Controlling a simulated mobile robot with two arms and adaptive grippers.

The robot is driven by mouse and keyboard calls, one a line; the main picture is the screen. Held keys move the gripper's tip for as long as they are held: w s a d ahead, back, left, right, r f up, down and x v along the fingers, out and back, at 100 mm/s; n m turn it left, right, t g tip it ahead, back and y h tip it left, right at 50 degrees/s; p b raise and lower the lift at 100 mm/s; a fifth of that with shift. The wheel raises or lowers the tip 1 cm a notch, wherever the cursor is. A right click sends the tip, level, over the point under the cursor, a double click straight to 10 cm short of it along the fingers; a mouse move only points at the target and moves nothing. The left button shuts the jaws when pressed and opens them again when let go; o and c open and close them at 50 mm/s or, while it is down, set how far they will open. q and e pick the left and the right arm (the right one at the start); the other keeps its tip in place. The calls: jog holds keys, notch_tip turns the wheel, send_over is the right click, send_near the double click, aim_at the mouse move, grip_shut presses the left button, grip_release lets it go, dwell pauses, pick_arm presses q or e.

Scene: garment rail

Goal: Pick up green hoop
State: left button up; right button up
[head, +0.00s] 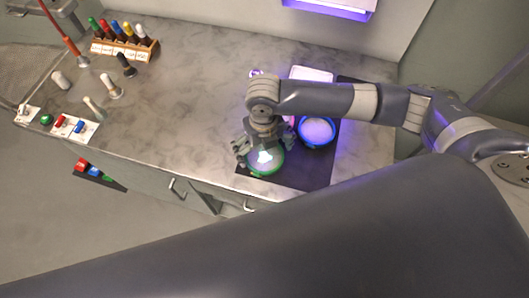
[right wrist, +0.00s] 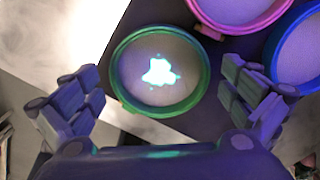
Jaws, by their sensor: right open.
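The green hoop (right wrist: 120,98) is an embroidery-type ring around pale fabric with a bright glowing patch. It lies on a dark mat, and its green rim also shows in the head view (head: 262,173), partly hidden by my gripper. My right gripper (head: 258,155) is above it, pointing down. In the right wrist view its fingers (right wrist: 165,85) are spread to either side of the hoop. The gripper is open and holds nothing. My left gripper is not in view.
A blue hoop (head: 316,145) lies to the right on the dark mat (head: 312,178). A pink hoop (right wrist: 240,30) lies close beside the green one. The middle of the counter (head: 190,90) is clear.

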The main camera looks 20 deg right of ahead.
jog(key=shift+f, duration=0.35)
jog(key=c, duration=0.8)
jog(key=shift+c, duration=0.2)
